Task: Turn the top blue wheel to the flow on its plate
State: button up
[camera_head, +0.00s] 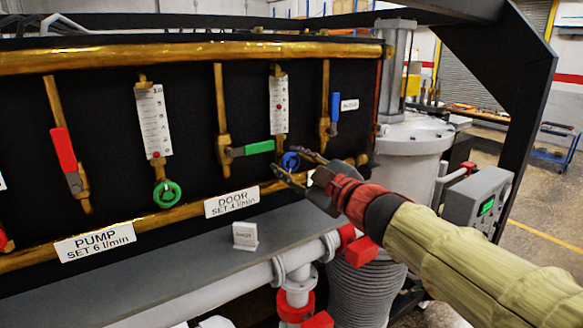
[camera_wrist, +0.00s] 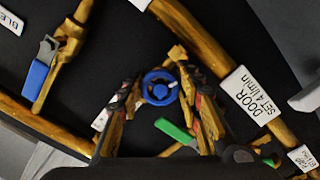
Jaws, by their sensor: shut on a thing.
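The blue wheel (camera_head: 290,161) sits at the foot of a white flow scale (camera_head: 279,100) with a red float partway up it. Its plate (camera_head: 232,201) reads "DOOR SET 4 l/min" and is on the lower brass pipe, left of the wheel. My gripper (camera_head: 287,163) reaches in from the right and is shut on the wheel, one finger on each side. In the wrist view the wheel (camera_wrist: 160,87) shows between the fingers, and the door plate (camera_wrist: 256,93) is to the right. The fingers partly hide the wheel's surroundings.
A green lever (camera_head: 250,149) is close left of the wheel, and a blue lever (camera_head: 334,107) is up and right. A green wheel (camera_head: 167,194) and the pump plate (camera_head: 95,242) are further left. A small white sign (camera_head: 245,236) stands on the ledge below.

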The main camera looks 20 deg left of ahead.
jog(key=shift+f, duration=0.1)
dwell(0.3)
jog(key=o, duration=1.2)
jog(key=shift+d, duration=0.1)
jog(key=v, duration=1.1)
jog(key=shift+s+d, duration=0.3)
